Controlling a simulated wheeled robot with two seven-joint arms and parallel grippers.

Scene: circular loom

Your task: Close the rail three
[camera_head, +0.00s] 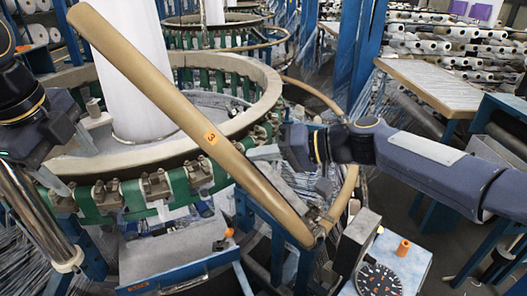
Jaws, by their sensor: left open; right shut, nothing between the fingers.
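Rail three (165,90) is a long tan curved rail with an orange label reading 3. It stands swung up at a slant across the loom ring (262,98), from the upper left down to a joint at lower right. My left gripper (76,148) is open at the left, over the near-left part of the ring, apart from the rail. My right gripper (262,153) is shut and empty just right of the rail's middle. Whether it touches the rail I cannot tell.
A white cylinder (130,65) stands inside the ring. A grey box (355,240), an orange knob (403,247) and a round dial (378,280) sit at lower right. A wooden-topped table (430,85) and white rolls are behind at right.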

